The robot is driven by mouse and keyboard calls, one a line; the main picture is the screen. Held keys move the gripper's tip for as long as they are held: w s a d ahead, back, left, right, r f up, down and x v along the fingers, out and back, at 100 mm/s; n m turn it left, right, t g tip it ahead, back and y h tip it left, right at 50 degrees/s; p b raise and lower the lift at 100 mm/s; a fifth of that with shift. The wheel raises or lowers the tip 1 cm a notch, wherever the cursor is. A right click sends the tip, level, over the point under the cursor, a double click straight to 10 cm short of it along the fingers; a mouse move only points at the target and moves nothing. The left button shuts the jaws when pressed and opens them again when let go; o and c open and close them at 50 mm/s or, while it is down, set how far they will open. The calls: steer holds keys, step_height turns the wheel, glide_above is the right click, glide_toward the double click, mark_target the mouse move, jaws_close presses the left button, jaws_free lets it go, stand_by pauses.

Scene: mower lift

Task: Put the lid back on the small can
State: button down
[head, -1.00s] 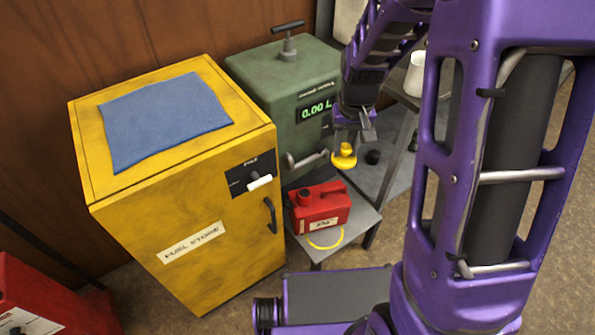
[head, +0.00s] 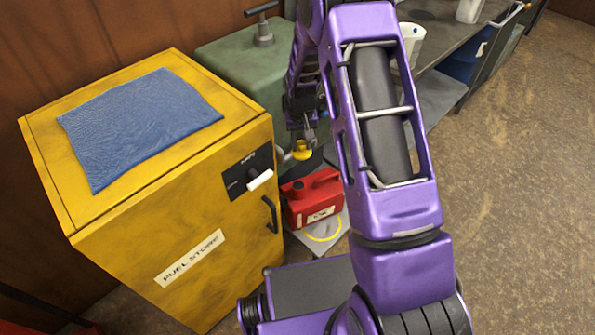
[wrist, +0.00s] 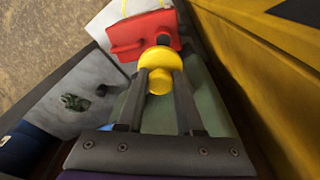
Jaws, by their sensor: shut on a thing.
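The small can is a red fuel can (head: 313,199) with a handle and a pale label. It stands upright on a low grey stand in front of the green pump unit. My gripper (head: 303,143) is shut on the yellow lid (head: 302,152) and holds it in the air, above and behind the can in the head view. In the wrist view the lid (wrist: 159,72) sits between the two fingertips (wrist: 160,82), and the red can (wrist: 142,38) lies beyond it. Lid and can look apart.
The yellow fuel cabinet (head: 180,235), with a blue cloth (head: 140,122) on top, stands close on the left. The green pump unit (head: 232,62) is behind. Open floor is at right.

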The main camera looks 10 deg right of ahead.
steer(key=shift+m, duration=0.3)
steer(key=shift+w+a+f+b, duration=0.1)
steer(key=shift+w+f+b, duration=0.6)
steer(key=shift+f, duration=2.7)
steer(key=shift+w+d+f+b, duration=0.1)
steer(key=shift+w+f+b, duration=0.6)
steer(key=shift+f, duration=2.65)
steer(key=shift+w+a+f+b, duration=0.1)
steer(key=shift+w+f+b, duration=0.6)
steer(key=shift+f, duration=2.7)
steer(key=shift+s+f+b, duration=0.15)
steer(key=shift+s+b, duration=0.2)
steer(key=shift+s, duration=0.05)
steer(key=shift+c, duration=2.4)
jaws_free()
steer(key=shift+o, duration=0.3)
steer(key=o, duration=0.4)
